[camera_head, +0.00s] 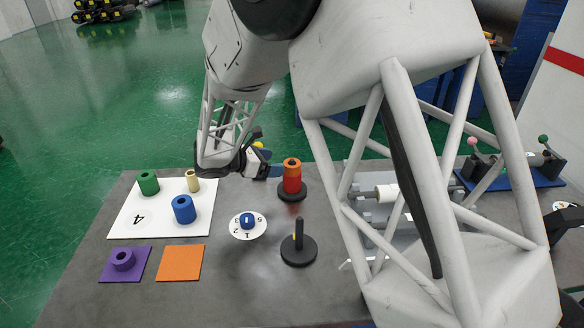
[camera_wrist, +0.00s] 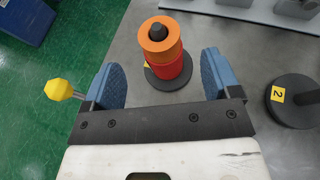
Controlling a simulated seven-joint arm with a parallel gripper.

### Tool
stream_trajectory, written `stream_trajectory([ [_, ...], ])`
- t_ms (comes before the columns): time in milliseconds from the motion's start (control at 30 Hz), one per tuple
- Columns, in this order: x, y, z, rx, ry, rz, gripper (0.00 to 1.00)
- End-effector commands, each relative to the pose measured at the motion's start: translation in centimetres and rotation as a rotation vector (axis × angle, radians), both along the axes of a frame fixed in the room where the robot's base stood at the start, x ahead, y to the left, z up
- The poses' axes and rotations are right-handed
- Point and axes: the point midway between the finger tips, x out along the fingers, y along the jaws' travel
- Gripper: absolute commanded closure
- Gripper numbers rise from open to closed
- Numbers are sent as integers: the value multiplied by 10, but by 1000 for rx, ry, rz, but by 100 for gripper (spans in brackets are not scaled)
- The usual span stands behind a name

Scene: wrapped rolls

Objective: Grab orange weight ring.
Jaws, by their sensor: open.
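The orange weight ring (camera_head: 292,164) is the top ring on a black peg with a round base. In the wrist view the orange ring (camera_wrist: 159,34) sits around the peg's dark tip, above red rings (camera_wrist: 171,68). My gripper (camera_head: 262,163) is beside the stack in the head view, partly hidden by my arm. In the wrist view my gripper (camera_wrist: 162,75) has its two blue fingers wide apart, with the stack seen between and just beyond them. The fingers do not touch the rings, and nothing is held.
An empty black peg (camera_head: 299,245) stands in front of the stack. A white board (camera_head: 120,222) carries green, tan and blue cylinders. A purple ring lies on a purple square (camera_head: 110,274), beside an orange square (camera_head: 180,262). A numbered dial (camera_head: 260,232) lies between.

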Motion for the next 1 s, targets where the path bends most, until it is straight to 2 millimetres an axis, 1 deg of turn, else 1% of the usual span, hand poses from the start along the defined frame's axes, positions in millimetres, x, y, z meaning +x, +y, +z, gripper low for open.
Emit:
stream_trajectory([
  [167, 1, -3, -1, 0, 0, -1, 17],
  [400, 8, -18, -8, 1, 1, -1, 17],
  [500, 9, -22, -10, 1, 1, -1, 17],
  [867, 10, -23, -10, 1, 0, 0, 17],
  [1000, 12, -28, -13, 0, -1, -1, 17],
])
